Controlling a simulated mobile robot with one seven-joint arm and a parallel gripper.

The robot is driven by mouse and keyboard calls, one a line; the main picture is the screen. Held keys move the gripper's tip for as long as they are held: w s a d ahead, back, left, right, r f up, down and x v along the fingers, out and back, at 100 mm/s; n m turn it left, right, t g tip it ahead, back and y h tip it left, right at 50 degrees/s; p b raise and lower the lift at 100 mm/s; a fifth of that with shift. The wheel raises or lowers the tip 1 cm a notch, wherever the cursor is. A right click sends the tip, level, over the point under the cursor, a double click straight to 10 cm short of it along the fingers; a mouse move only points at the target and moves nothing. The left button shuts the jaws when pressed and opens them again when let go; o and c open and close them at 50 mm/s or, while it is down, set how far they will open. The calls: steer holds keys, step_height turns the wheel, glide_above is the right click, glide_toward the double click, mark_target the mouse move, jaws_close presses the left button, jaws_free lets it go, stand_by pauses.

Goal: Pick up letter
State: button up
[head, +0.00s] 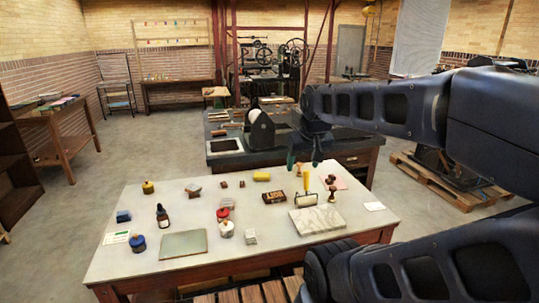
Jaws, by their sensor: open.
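Two small brown blocks, a left one (224,185) and a right one (242,184), lie on the pale table (190,265) left of its middle. They look like letter blocks, but they are too small for me to read any face. My gripper (304,160) hangs over the table's far side, fingers pointing down. It is open and holds nothing that I can see. It is to the right of both blocks and apart from them.
A marble slab (318,220), a dropper bottle (162,216), a green plate (184,244) and several jars also stand here. A dark-topped bench (270,155) is behind.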

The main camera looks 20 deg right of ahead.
steer(key=w+a+r+m+g, duration=0.1)
steer(key=w+r+m, duration=0.15)
steer(key=w, duration=0.55)
steer(key=w+r+m, duration=0.1)
steer(key=w+m, duration=0.2)
steer(key=w, duration=0.5)
steer(key=m+g, duration=0.4)
steer(key=m, duration=1.1)
glide_above(242, 182)
step_height(242, 182, down, 32)
steer(key=f, duration=1)
steer(key=shift+s, duration=0.2)
steer(key=c, duration=1.1)
